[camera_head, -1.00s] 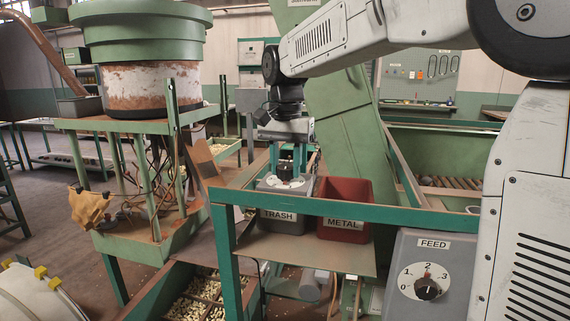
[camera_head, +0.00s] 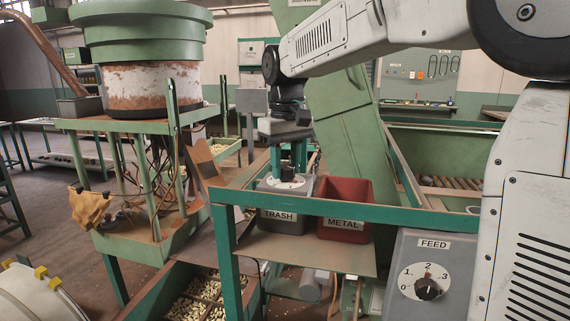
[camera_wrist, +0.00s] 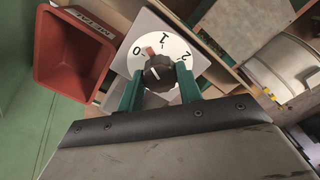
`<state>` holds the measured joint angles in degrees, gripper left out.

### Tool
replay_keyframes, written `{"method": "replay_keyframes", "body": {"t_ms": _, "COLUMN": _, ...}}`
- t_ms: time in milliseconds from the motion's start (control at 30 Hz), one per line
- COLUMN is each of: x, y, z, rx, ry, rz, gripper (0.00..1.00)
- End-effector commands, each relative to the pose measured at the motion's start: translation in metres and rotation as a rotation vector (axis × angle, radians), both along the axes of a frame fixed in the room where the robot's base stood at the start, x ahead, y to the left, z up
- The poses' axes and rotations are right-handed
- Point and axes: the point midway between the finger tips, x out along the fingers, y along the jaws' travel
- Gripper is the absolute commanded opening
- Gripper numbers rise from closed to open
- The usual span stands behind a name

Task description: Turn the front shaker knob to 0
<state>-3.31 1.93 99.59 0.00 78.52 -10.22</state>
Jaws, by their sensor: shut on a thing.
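The black shaker knob (camera_wrist: 158,73) sits on a white dial (camera_wrist: 180,48) marked 0, 1 and 2 in the wrist view. A red mark shows at the knob's edge between 0 and 1, nearer 0. My gripper (camera_wrist: 159,84) is shut on the knob, with one green finger on each side. In the head view my gripper (camera_head: 291,165) points down onto the dial (camera_head: 284,182), which lies just above the grey TRASH-labelled box (camera_head: 285,224). The gripper and wrist hide most of the knob there.
A red METAL bin (camera_head: 345,190) stands right beside the dial. A green rail (camera_head: 390,215) crosses in front. A FEED knob (camera_head: 428,288) on a grey panel is at front right. A green bowl feeder (camera_head: 145,35) stands at left.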

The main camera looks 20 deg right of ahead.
Motion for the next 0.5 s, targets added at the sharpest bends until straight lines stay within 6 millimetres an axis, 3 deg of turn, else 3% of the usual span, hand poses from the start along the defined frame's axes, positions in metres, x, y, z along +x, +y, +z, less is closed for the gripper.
{"method": "replay_keyframes", "body": {"t_ms": 500, "x": 0.0020, "y": -0.0002, "z": 0.0024, "rx": -0.002, "ry": -0.010, "rz": 0.372, "gripper": 0.12}}
